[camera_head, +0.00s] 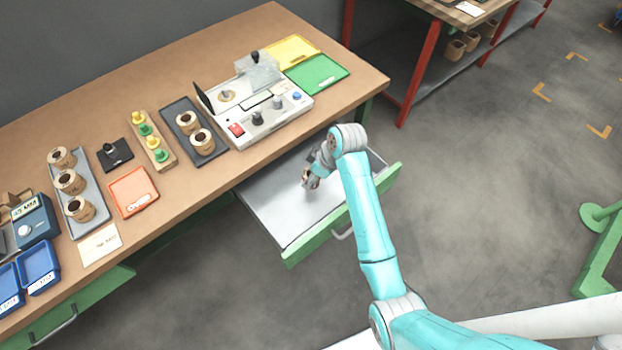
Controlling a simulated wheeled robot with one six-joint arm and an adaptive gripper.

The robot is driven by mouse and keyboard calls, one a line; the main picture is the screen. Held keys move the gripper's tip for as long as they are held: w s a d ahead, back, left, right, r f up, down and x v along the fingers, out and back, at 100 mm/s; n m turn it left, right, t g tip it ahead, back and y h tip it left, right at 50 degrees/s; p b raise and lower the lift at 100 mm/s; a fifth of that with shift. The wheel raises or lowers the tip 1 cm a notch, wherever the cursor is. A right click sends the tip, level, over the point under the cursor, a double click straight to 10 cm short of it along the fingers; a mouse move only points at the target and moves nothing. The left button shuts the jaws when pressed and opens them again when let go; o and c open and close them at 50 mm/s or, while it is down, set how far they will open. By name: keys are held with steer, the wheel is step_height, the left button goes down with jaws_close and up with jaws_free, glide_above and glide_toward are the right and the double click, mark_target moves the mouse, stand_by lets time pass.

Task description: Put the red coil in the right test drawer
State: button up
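A drawer (268,209) with a grey inside and a green front stands pulled out under the right part of the wooden bench. My gripper (311,182) is low over or inside this drawer, near its middle. It points down and looks small and partly hidden by my wrist. A brownish patch shows at the gripper, but I cannot tell whether it is a coil or whether the fingers are open or shut. I cannot make out a clearly red coil anywhere.
Tan coils with dark cores stand on a grey tray (89,221) and a dark tray (181,110). A test device (270,128), an orange tray (134,193) and green tray (318,73) share the bench. Another drawer (95,290) is at lower left. Floor at right is mostly clear.

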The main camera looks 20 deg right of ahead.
steer(key=shift+f, duration=1.6)
steer(key=shift+f, duration=0.1)
steer(key=o, duration=1.3)
steer(key=v, duration=1.2)
steer(key=shift+a, duration=0.1)
